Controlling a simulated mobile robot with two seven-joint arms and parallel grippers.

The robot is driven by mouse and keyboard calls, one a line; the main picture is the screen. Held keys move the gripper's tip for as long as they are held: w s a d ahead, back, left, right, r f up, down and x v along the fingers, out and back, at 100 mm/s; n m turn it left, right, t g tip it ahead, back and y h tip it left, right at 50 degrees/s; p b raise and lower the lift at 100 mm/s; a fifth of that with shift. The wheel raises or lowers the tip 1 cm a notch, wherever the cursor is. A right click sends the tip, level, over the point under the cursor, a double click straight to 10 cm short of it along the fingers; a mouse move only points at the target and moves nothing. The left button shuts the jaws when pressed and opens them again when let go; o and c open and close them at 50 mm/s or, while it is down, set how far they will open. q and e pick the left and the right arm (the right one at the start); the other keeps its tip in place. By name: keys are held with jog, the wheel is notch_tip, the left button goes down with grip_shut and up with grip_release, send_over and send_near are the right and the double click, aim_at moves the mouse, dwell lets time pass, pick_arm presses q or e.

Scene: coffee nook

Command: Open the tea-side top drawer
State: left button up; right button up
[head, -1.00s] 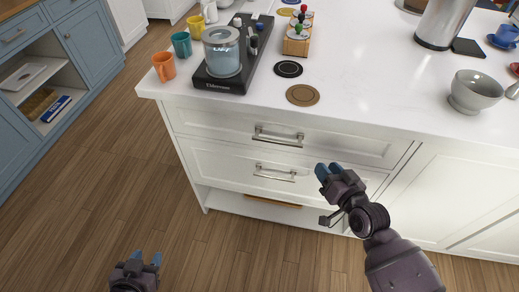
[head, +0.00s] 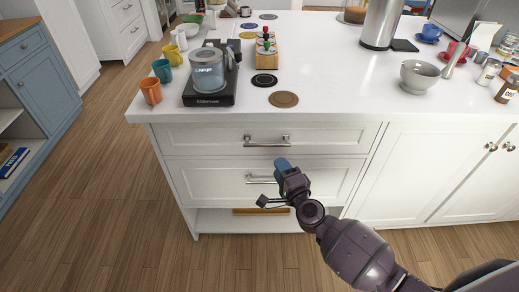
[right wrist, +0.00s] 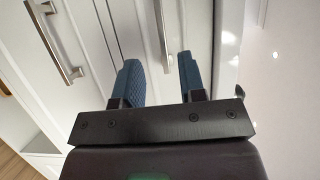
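The top drawer (head: 205,137) is a white front under the counter, beneath the kettle side. It looks closed flush with the cabinet. Its metal bar handle (head: 266,141) is clear in the head view. My right gripper (head: 283,165) is just below and right of that handle, in front of the drawers. In the right wrist view its two blue fingers (right wrist: 161,80) are spread and empty. The top handle (right wrist: 163,40) shows beyond the gap between them, and contact cannot be made out. My left gripper is out of view.
A lower drawer (head: 205,180) has a similar handle (right wrist: 55,45), partly behind my right gripper in the head view. An open shelf (head: 215,220) is below. The white counter (head: 330,80) carries a kettle (head: 207,70), mugs and a grey bowl (head: 420,75). Wooden floor is clear at left.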

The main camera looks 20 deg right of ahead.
aim_at(268, 146)
jog(key=shift+w+a+b, duration=0.2)
jog(key=shift+w+b, duration=0.3)
jog(key=shift+w, duration=2.25)
jog(key=shift+w+a+b, duration=0.15)
jog(key=shift+w+b, duration=0.3)
jog(key=shift+w, duration=2.25)
jog(key=shift+c, duration=0.3)
grip_shut()
